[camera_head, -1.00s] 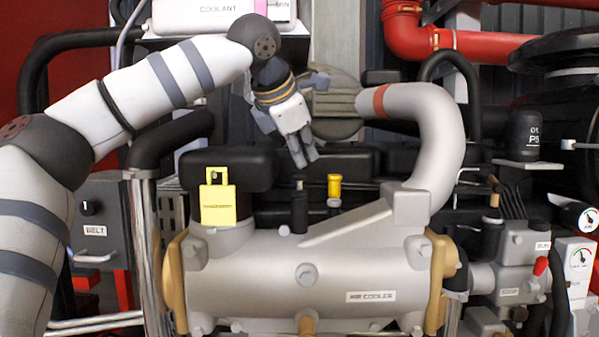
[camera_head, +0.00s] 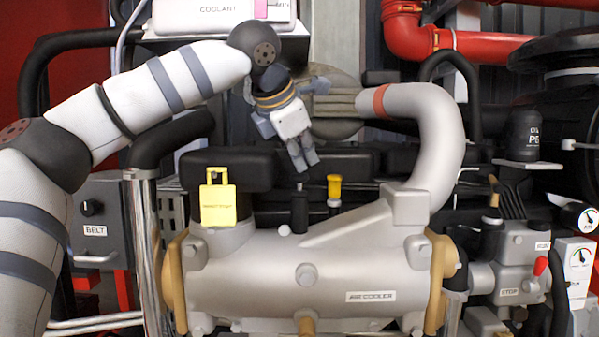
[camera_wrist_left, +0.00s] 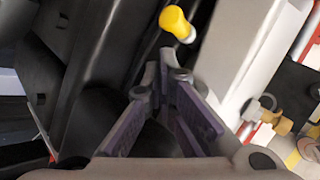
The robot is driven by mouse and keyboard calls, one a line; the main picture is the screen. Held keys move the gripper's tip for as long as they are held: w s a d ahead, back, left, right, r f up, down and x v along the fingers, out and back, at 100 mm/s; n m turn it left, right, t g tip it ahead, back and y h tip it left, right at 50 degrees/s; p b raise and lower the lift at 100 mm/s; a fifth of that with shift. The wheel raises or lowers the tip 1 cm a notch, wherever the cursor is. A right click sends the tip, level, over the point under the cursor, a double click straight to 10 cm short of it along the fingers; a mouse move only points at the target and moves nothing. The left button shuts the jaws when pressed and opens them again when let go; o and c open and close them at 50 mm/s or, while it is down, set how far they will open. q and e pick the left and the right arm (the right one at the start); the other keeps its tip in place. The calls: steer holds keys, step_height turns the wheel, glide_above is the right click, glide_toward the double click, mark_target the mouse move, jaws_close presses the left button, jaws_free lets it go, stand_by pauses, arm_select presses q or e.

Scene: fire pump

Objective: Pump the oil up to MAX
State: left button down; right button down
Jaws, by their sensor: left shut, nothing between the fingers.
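My left gripper (camera_head: 303,165) hangs with its fingers pointing down over the engine. Its fingers are shut with nothing between them. A yellow-topped plunger or dipstick knob (camera_head: 334,187) stands upright below and to the right of the fingertips, apart from them. In the left wrist view the yellow knob (camera_wrist_left: 176,22) lies beyond the shut fingertips (camera_wrist_left: 155,72). A black upright post (camera_head: 299,211) stands just below the fingertips in the head view. I cannot read any MAX mark or see an oil level. My right gripper is not in view.
The grey air cooler (camera_head: 310,285) fills the lower middle. A yellow tag (camera_head: 217,205) stands to the left, and a thick grey pipe (camera_head: 440,140) curves at the right. A black canister (camera_head: 524,136) with a partly readable label and gauges (camera_head: 580,258) are further right.

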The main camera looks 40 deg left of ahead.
mark_target(303, 174)
arm_select(q)
steer(key=shift+f, duration=0.8)
stand_by(0.4)
steer(key=shift+r, duration=1.55)
steer(key=shift+r, duration=0.1)
steer(key=shift+r, duration=2.45)
steer(key=shift+f, duration=0.1)
